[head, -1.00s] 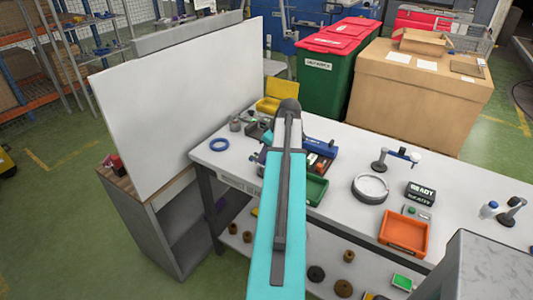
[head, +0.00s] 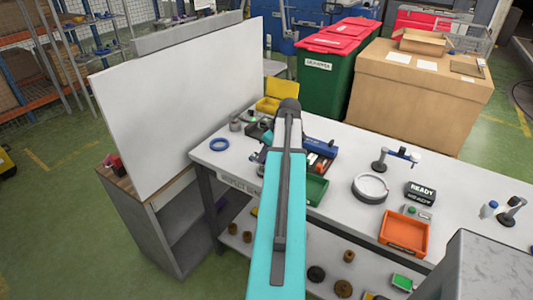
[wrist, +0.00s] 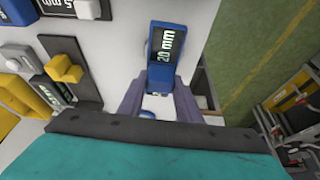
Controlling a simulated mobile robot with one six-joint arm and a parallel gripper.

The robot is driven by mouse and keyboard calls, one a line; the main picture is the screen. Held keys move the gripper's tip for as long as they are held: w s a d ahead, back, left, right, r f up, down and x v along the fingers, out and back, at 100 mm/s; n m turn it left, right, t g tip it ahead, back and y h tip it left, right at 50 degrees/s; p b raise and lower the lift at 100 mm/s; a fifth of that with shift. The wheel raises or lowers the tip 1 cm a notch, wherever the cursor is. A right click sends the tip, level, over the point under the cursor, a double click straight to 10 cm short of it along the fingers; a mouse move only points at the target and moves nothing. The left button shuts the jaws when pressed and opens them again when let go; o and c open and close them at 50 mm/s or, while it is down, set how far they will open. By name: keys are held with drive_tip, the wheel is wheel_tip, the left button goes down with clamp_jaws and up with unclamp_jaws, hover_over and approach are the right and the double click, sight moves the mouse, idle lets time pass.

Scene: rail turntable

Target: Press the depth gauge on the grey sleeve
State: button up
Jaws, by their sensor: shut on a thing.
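In the wrist view a blue gauge with a dark display reading "20 mm" (wrist: 164,50) is between the fingertips of my gripper (wrist: 160,86). I take it to be the depth gauge; my gripper is shut on it. Its lower end is hidden, so I cannot tell whether it touches anything. In the head view my arm hides the gripper and gauge. A small grey round part (head: 236,125) stands on the bench left of my arm; it may be the grey sleeve, but it is too small to be sure.
A blue ring (head: 219,145) lies near the bench's left end. A yellow bin (head: 274,104) and a green tray (head: 316,189) are close to my arm. A round white dial (head: 370,188) and an orange tray (head: 404,232) stand farther right. A white panel (head: 180,105) rises on the left.

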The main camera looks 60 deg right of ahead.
idle(0.6)
drive_tip(key=shift+r+p, duration=1.75)
drive_tip(key=shift+r, duration=1.75)
